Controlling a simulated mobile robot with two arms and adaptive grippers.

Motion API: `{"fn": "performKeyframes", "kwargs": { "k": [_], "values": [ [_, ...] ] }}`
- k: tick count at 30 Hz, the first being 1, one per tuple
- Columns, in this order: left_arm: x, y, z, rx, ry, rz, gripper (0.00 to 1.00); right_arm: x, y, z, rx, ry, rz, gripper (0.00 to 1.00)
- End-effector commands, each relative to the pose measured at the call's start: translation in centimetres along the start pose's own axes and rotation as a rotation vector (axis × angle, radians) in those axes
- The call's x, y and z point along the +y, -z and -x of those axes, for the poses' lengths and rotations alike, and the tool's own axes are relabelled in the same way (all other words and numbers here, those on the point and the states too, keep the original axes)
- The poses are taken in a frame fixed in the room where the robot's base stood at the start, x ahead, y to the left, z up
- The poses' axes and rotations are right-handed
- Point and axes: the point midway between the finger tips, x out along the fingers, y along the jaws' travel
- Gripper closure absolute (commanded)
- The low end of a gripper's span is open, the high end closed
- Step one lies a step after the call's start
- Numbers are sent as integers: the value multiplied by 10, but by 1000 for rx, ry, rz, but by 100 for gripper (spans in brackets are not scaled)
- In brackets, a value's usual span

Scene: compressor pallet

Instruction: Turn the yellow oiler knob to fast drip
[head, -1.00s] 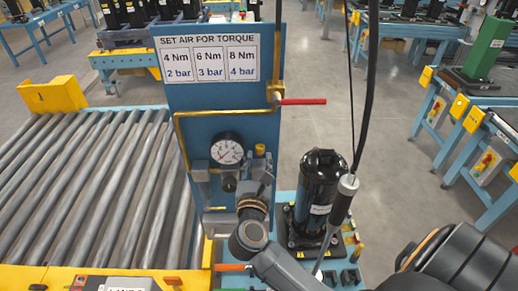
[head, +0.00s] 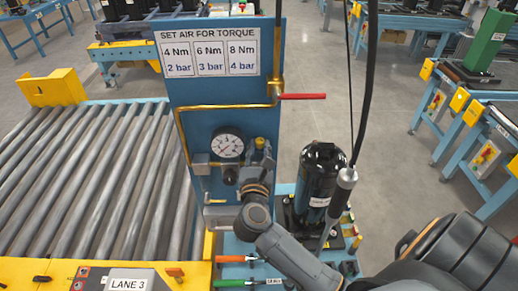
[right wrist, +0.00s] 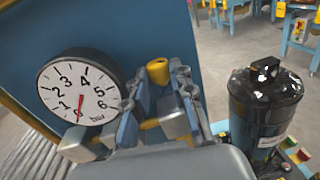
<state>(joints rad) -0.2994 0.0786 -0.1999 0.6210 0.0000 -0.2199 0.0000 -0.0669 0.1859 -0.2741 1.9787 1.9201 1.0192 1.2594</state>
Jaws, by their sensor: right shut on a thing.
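The yellow oiler knob (head: 260,143) is on the blue panel, just right of the round pressure gauge (head: 228,146). In the right wrist view the knob (right wrist: 157,72) shows between the tips of my right gripper (right wrist: 157,88), and the gauge (right wrist: 80,88) is to its left. My right gripper (head: 256,170) reaches the knob from below and is shut on it. The fingers partly hide the oiler body beneath, and I cannot read a drip mark on it. My left gripper is not in view.
A black cylinder (head: 322,180) stands right of the panel, with a hanging tool (head: 341,195) and its cable close by. A red-handled valve (head: 302,96) sticks out at the panel's right edge. Orange and green handles (head: 230,283) lie below. A roller conveyor (head: 90,190) is at left.

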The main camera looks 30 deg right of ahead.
Motion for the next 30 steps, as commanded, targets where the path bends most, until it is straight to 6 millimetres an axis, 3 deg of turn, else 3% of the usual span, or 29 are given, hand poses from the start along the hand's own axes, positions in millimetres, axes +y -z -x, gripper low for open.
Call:
{"fn": "performKeyframes", "kwargs": {
  "k": [18,30],
  "values": [
    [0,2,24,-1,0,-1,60,-11,-1,-2,15,-407,5,100],
    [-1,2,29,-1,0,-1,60,-14,0,-4,21,-620,1,100]
  ]
}}
